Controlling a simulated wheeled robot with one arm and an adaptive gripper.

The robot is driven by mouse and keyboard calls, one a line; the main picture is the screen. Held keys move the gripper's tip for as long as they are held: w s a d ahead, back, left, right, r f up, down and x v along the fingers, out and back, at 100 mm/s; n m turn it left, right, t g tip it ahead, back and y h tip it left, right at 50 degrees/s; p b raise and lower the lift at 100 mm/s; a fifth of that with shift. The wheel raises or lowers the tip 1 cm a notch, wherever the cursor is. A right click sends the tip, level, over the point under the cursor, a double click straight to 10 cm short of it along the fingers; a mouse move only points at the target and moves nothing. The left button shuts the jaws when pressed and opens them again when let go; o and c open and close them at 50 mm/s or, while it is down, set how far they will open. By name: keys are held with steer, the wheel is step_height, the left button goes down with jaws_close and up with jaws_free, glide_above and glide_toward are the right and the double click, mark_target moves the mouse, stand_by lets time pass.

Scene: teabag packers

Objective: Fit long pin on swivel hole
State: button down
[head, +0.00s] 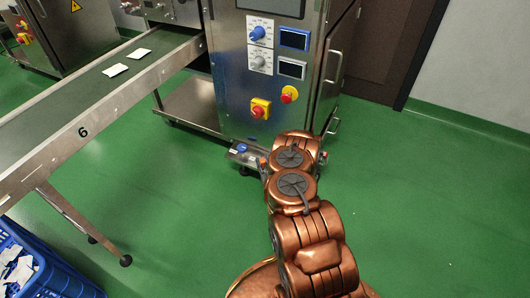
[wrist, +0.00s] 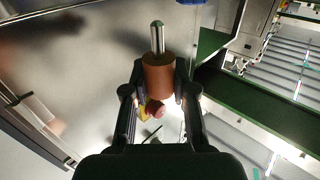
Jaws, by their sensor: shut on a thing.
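In the wrist view, my gripper (wrist: 160,80) is shut on the long pin (wrist: 158,40). The pin has a thick brown cylindrical grip between the fingers and a bare metal shaft with a rounded tip pointing to the top of the picture. The shaft tip appears free, touching nothing that I can see. I cannot make out the swivel hole in either view.
A small low ledge with a blue knob (head: 241,148) juts out beside my arm. A red-and-yellow switch (head: 260,108) and a red button (head: 289,94) sit above. A conveyor (head: 85,100) with white packets runs at left; a blue crate (head: 45,270) stands below. Green floor is clear at right.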

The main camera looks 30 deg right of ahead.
mark_target(265, 162)
steer(key=shift+s+a+r, duration=0.6)
steer(key=shift+s+a, duration=1.9)
steer(key=shift+a, duration=0.05)
steer(key=w+d+r+n+y+b, duration=0.1)
steer(key=w+d+n+y+b, duration=0.1)
steer(key=d+y, duration=0.1)
steer(key=w+d+r+n+y+b, duration=0.1)
steer(key=w+d, duration=0.1)
steer(key=shift+d+r+t+y, duration=0.15)
steer(key=shift+r+t+y, duration=0.15)
steer(key=shift+r+y, duration=0.1)
steer(key=s+d+r+n+y+b, duration=0.2)
steer(key=s+d+n+y+b, duration=0.1)
steer(key=d, duration=0.7)
steer(key=shift+d+y+b, duration=0.3)
steer(key=shift+d+y, duration=0.05)
steer(key=shift+y, duration=0.45)
steer(key=shift+p, duration=0.55)
steer(key=shift+f, duration=2.95)
steer(key=shift+p, duration=1.25)
